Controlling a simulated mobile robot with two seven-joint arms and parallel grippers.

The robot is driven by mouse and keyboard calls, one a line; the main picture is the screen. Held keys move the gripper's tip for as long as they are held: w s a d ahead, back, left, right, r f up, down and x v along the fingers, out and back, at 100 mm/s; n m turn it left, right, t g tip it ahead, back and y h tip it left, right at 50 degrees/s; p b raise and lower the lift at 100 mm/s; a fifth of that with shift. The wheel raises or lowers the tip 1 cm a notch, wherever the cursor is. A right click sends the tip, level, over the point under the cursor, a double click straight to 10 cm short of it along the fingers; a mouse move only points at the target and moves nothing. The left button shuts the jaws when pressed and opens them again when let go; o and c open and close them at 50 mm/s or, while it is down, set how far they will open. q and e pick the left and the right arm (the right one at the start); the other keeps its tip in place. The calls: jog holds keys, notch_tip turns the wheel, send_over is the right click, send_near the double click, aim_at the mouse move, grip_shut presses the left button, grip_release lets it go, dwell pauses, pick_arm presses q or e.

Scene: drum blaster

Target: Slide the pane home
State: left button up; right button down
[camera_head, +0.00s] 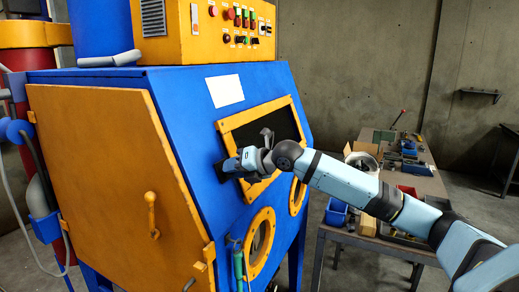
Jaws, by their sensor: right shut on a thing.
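The blue drum blaster cabinet (180,110) stands at the left and centre. On its sloped front is a yellow window frame (236,122) around a dark pane (283,121). My right gripper (224,170) is at the lower left part of the frame, with its arm coming in from the right. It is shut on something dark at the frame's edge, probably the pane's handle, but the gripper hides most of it. The wrist covers the lower middle of the window. I cannot tell how far the pane sits in the frame. My left gripper is not in view.
A yellow side door (105,185) with a handle is at the left. Round yellow ports (259,243) sit below the window. A yellow control box (205,30) is on top. A cluttered workbench (425,180) stands behind my right arm. Concrete floor shows between.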

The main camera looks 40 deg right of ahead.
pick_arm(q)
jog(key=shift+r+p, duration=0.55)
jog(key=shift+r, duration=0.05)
pick_arm(e)
jog(key=shift+w+d+r, duration=0.1)
jog(key=shift+w+d, duration=0.15)
jog(key=shift+d, duration=0.35)
jog(key=shift+w+d+f, duration=0.1)
jog(key=shift+w+d, duration=0.1)
jog(key=shift+d, duration=0.4)
jog(key=shift+w+d+r, duration=0.1)
jog(key=shift+w+d, duration=0.15)
jog(key=shift+d, duration=0.35)
jog(key=c, duration=0.8)
grip_release()
pick_arm(q)
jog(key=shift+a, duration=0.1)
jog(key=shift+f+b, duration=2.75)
jog(key=shift+b, duration=0.05)
pick_arm(e)
jog(key=shift+v, duration=6.95)
